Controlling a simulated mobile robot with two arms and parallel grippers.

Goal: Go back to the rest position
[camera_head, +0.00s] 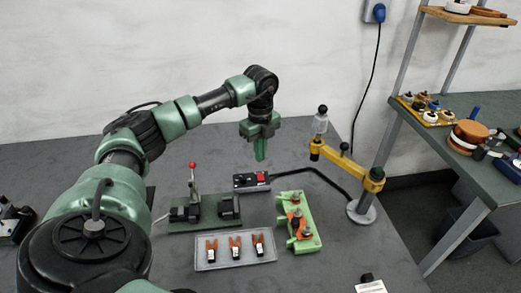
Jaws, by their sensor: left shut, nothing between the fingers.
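My left arm comes in from the left and arches over the grey table (335,250). My left gripper (261,156) hangs at its end, pointing down. Its green fingers are shut with nothing visible between them. It appears above the back part of the table, clear of the things below it. My right gripper does not show.
A yellow jointed arm stand (345,162) is at right, beside a shelf bench (470,165).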

